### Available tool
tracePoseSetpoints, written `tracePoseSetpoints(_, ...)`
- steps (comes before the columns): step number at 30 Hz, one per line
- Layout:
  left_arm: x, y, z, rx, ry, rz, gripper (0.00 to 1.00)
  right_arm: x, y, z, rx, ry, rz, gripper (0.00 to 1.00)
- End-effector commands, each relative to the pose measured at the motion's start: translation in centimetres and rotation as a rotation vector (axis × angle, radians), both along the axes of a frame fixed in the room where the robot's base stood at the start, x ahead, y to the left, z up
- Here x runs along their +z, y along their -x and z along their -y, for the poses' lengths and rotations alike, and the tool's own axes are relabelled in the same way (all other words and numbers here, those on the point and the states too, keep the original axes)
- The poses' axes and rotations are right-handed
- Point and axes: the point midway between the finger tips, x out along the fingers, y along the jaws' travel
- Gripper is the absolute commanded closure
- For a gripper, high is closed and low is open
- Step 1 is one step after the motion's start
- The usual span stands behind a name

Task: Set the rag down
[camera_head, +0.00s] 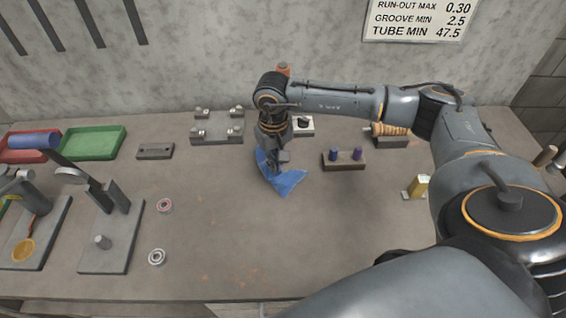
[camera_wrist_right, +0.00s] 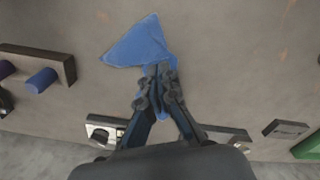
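The rag (camera_head: 286,184) is a crumpled blue cloth in the middle of the workbench (camera_head: 225,235). My right gripper (camera_head: 276,166) reaches down over it from above. In the right wrist view the fingertips (camera_wrist_right: 160,72) come together on the rag (camera_wrist_right: 138,43), with blue cloth also showing between the fingers. The rag spreads out beyond the fingertips, on or just above the bench top; I cannot tell whether its whole underside touches. The gripper hides part of the cloth. My left gripper is not in view.
A peg block (camera_head: 344,160) stands right of the rag, and a grey fixture (camera_head: 217,130) behind left. Two bearing rings (camera_head: 157,257), (camera_head: 164,205) lie left. A green tray (camera_head: 93,143), red tray (camera_head: 22,147) and lever fixture (camera_head: 108,240) stand farther left. The front middle is clear.

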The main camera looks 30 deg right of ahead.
Motion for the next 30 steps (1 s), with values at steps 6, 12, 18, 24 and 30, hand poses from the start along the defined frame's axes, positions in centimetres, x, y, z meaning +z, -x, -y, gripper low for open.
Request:
tracePoseSetpoints(6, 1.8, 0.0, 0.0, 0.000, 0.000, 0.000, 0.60, 4.0, 0.0, 0.0, 0.000, 0.000, 0.000, 1.00)
tracePoseSetpoints(12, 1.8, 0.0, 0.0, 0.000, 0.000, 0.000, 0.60, 4.4, 0.1, 0.0, -0.001, 0.000, -0.002, 1.00)
tracePoseSetpoints(18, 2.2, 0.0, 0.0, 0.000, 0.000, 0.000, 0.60, 4.8, 0.0, 0.0, -0.001, 0.000, -0.001, 1.00)
tracePoseSetpoints(24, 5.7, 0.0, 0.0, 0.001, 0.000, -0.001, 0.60, 8.3, 0.0, 0.0, -0.001, 0.000, -0.001, 1.00)
tracePoseSetpoints(30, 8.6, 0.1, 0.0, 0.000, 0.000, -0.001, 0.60, 11.2, 0.0, 0.0, 0.000, 0.000, -0.001, 1.00)
